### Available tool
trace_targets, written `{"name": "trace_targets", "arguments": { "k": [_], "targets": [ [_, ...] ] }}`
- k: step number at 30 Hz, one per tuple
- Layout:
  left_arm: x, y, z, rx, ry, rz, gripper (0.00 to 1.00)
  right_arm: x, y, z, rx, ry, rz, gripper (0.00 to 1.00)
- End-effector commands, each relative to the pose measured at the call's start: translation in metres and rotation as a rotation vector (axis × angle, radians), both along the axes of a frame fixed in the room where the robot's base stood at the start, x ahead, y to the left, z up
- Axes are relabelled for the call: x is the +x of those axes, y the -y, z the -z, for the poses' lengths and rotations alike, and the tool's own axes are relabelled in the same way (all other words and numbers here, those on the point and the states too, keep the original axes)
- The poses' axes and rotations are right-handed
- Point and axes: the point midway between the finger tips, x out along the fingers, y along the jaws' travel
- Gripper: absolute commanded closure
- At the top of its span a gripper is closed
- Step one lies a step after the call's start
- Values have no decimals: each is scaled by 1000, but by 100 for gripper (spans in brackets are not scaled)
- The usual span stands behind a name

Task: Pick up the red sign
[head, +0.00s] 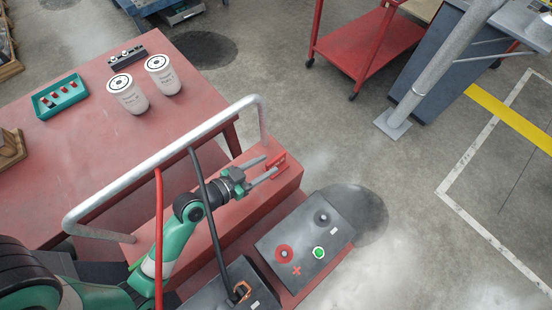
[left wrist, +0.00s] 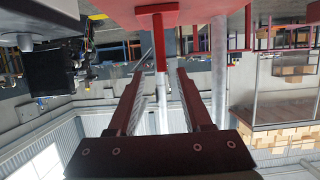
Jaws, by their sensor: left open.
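A small red piece (head: 280,163), which may be the red sign, stands on the red ledge just beyond my left gripper (head: 267,167). The gripper's two grey fingers are spread and point toward it. In the left wrist view, a red plate with a short red stem (left wrist: 158,42) hangs in from the top. The stem's lower end lies in line with the gap between the fingertips of my left gripper (left wrist: 163,76). I cannot tell how far apart in depth they are. No lettering shows on the red piece. My right gripper is not in view.
A silver handrail (head: 160,157) with red and dark rods crosses close to my left arm. A grey control box (head: 275,240) with buttons sits right below the gripper. Two white cups (head: 162,78) and a teal tray (head: 60,97) are on the red table. Open floor lies right.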

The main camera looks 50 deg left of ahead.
Motion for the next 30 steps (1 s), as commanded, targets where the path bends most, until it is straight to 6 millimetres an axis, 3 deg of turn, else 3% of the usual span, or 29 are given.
{"name": "trace_targets", "arguments": {
  "k": [5,14,21,30],
  "targets": [
    [6,0,3,1,0,0,50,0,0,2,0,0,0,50],
    [47,-2,21,1,0,1,50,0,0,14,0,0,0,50],
    [49,-2,21,0,-1,0,50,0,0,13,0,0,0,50],
    [49,-2,21,0,-1,0,100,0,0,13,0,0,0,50]
  ]
}}
